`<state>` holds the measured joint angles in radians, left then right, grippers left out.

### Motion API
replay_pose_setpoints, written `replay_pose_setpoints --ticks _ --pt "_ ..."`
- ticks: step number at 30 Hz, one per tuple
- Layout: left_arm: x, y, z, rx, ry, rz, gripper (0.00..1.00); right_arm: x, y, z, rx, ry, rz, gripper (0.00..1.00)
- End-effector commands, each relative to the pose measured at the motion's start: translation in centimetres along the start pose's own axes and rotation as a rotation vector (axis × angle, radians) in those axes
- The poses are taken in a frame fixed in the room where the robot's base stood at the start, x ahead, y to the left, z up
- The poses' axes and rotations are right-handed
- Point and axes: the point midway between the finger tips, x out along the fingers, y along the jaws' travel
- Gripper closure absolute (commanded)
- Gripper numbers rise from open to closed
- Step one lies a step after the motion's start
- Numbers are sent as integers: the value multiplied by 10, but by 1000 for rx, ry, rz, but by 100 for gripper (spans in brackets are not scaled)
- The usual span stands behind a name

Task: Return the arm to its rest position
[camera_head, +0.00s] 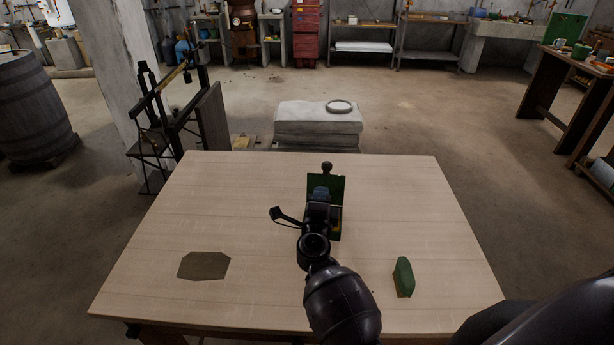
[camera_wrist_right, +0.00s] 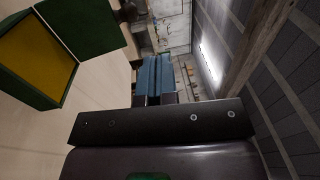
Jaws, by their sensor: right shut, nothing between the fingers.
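My right arm reaches from the lower right over the wooden table (camera_head: 380,185). My right gripper (camera_head: 320,192) is above the table's middle, its blue fingers shut with nothing between them; they also show in the wrist view (camera_wrist_right: 153,75). A green box (camera_head: 338,185) with a yellow inside is right behind and beside the gripper, partly hidden by it. In the wrist view the box (camera_wrist_right: 35,55) is at the upper left, apart from the fingers. A dark knob (camera_head: 326,168) shows at the box's far side. My left gripper is not in view.
A green block (camera_head: 404,276) lies on the table right of my arm. The table's left, right and far parts are mostly clear. A black metal stand (camera_head: 172,120) is beyond the far left corner; grey sacks (camera_head: 317,125) lie behind.

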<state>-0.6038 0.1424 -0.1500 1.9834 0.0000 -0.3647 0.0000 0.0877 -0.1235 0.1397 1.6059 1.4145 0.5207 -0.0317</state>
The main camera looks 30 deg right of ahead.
Motion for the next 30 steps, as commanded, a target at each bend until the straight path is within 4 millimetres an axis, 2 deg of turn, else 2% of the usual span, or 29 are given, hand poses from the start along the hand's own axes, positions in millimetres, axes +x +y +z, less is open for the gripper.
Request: replay_pose_setpoints --ticks 6,10,16,19,23,26,30 --pt "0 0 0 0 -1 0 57 -2 0 1 1 -5 0 100" --pt "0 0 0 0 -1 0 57 -2 -5 12 -34 -72 -25 100" --pt "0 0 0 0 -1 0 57 -12 -45 50 -280 -286 -191 100" --pt "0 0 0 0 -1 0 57 -27 -48 60 -461 -394 -254 100" --pt "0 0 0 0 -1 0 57 -53 -34 61 -719 -522 -293 100" --pt "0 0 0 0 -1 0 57 -77 -12 53 -929 -614 -294 100" --pt "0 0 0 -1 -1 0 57 -117 28 24 -1233 -736 -257 100"
